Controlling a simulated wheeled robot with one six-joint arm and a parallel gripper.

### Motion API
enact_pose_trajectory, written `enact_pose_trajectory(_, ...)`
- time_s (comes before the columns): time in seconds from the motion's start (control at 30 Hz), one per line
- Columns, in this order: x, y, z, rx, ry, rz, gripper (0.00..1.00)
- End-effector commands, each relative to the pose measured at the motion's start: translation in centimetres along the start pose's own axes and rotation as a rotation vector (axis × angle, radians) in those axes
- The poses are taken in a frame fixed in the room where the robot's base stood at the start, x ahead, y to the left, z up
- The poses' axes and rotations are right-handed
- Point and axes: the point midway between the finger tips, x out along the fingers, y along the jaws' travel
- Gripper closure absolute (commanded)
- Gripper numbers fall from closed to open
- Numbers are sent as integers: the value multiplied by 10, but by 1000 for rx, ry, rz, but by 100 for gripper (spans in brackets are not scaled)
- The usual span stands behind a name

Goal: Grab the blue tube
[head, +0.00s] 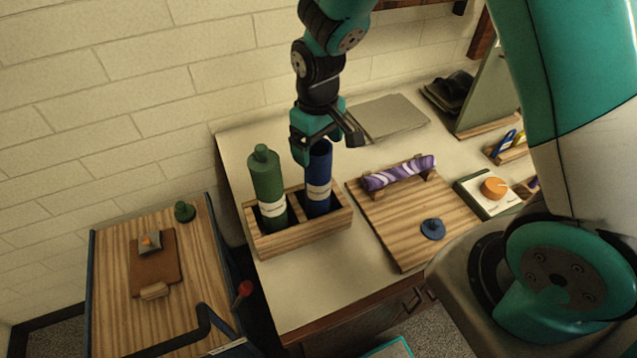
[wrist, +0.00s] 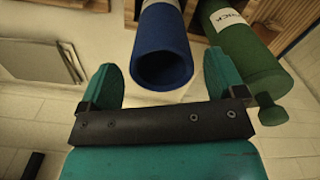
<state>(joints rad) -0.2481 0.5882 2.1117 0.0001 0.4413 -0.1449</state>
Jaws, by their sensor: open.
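The blue tube (head: 318,184) stands upright in the right slot of a wooden holder (head: 305,237), with a pale label around it. My gripper (head: 322,143) is just over the tube's upper end and hides its top in the head view. In the wrist view, the blue tube (wrist: 163,45) shows an open, hollow end. There my gripper (wrist: 164,90) has its two teal fingers apart, one on each side of that end. No contact between fingers and tube is visible.
A green bottle (head: 267,185) stands in the holder's left slot, close by; its cap shows in the wrist view. Right of the holder, a wooden board (head: 405,235) carries a purple marbled roll (head: 399,173) and a blue knob (head: 433,229). A grey sheet (head: 390,117) lies behind.

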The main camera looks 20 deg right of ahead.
Motion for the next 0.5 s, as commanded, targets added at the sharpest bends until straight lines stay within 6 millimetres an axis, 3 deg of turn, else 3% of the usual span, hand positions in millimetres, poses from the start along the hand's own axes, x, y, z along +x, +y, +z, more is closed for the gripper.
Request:
enact_pose_trajectory(0.3,37,-2,-2,0,-3,-1,11)
enact_pose_trajectory(0.5,42,-2,-2,0,0,0,11)
